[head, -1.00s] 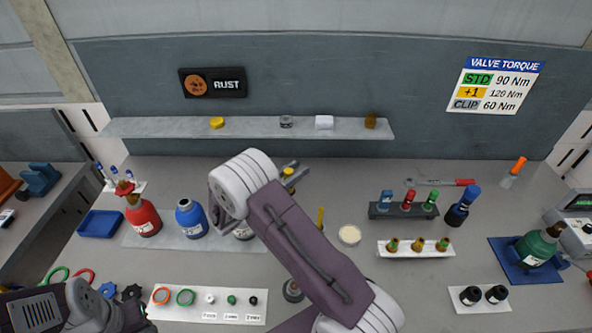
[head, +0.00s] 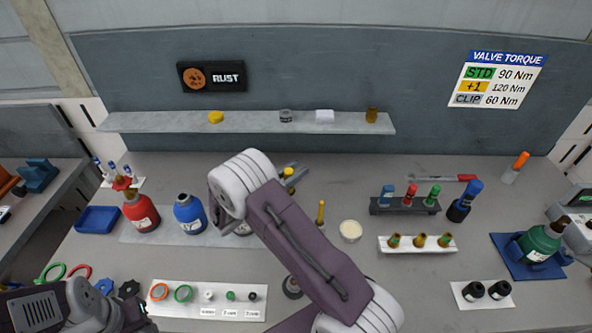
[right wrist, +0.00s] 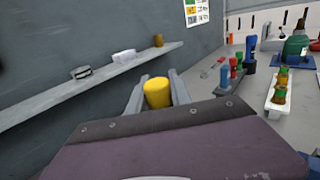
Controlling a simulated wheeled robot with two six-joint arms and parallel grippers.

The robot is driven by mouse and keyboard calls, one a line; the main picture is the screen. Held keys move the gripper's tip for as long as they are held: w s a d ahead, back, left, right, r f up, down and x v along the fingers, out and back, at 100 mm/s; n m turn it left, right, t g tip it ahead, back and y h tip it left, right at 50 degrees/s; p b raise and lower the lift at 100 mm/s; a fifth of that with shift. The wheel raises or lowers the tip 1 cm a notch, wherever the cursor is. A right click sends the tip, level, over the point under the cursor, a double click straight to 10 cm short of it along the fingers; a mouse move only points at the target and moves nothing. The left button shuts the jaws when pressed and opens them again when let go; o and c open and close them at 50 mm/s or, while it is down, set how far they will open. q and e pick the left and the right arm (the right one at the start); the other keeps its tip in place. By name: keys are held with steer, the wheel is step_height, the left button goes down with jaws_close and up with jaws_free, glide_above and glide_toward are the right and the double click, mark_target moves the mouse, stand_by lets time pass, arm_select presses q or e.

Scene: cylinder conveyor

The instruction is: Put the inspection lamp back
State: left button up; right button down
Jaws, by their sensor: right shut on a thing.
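My right gripper (head: 292,176) reaches over the bench toward the back wall, in the middle of the head view. It is shut on a yellow cylinder; its yellow end (right wrist: 158,92) shows between the two fingers in the right wrist view. In the head view only a small yellow part (head: 289,171) shows beside the fingers; my arm hides the rest. I cannot tell for sure that this is the inspection lamp. My left arm is at the lower left, with its fingers out of view.
A shelf (head: 160,123) with small items runs along the back wall. Red (head: 141,212) and blue (head: 188,214) bottles stand left of my arm. To the right are a dark rack (head: 404,209) of coloured vials, a white rack (head: 418,248) and a blue-topped item (head: 472,190) in a black cup.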

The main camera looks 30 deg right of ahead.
step_height(320, 180, down, 6)
steer(key=b, duration=0.4)
steer(key=shift+f, duration=0.2)
stand_by(1.6)
steer(key=c, duration=1.1)
jaws_free()
steer(key=shift+r, duration=0.1)
step_height(320, 180, up, 6)
steer(key=p, duration=0.4)
steer(key=shift+p, duration=0.3)
